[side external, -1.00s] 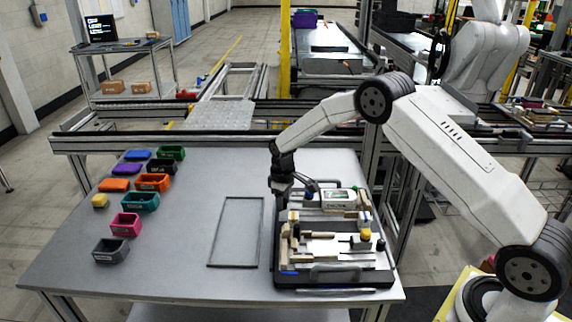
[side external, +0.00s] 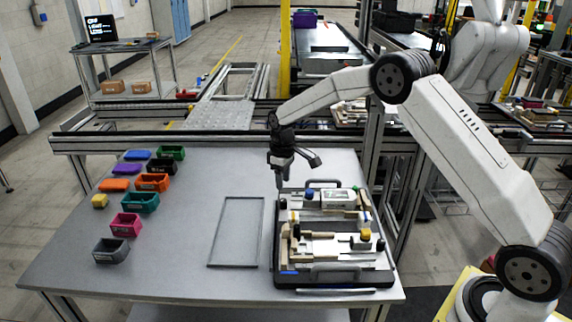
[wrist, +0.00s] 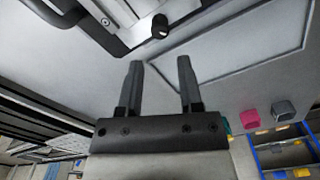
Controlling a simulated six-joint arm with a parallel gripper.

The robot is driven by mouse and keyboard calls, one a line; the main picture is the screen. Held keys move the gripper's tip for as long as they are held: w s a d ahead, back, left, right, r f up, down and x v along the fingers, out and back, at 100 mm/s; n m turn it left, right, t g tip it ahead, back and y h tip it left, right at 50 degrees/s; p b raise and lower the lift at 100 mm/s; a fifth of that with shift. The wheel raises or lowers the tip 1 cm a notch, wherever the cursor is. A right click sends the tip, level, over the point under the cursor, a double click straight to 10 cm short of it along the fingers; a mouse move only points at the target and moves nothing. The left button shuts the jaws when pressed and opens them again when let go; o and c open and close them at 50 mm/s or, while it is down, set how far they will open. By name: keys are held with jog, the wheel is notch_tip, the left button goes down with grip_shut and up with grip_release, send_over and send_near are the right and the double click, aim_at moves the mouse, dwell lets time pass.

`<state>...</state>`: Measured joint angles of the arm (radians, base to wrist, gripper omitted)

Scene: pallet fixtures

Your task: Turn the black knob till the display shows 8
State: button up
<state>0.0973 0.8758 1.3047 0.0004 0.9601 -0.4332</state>
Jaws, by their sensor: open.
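The fixture pallet (side external: 335,280) sits on the right part of the table. A small black knob (side external: 283,204) stands at its left edge; in the wrist view a black knob with a pale mark (wrist: 160,25) shows beyond my fingertips. The display (side external: 338,197) is on a pale box at the back of the pallet; its reading is too small to tell. My gripper (side external: 279,186) points down above the pallet's back left corner, above the black knob and apart from it. In the wrist view its two fingers (wrist: 160,66) are open with nothing between them.
The pallet also carries a blue knob (side external: 309,194), a yellow knob (side external: 365,234) and another dark knob (side external: 380,244). An empty rectangular outline frame (side external: 237,198) lies left of it. Several coloured bins, including a pink one (side external: 126,224), stand at the table's left.

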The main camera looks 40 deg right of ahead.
aim_at(283, 199)
jog(key=shift+o, duration=1.4)
jog(key=shift+w+r+m, duration=0.1)
jog(key=shift+r+m, duration=0.45)
jog(key=shift+m, duration=0.15)
jog(key=shift+f, duration=0.15)
jog(key=shift+f, duration=3.8)
grip_shut()
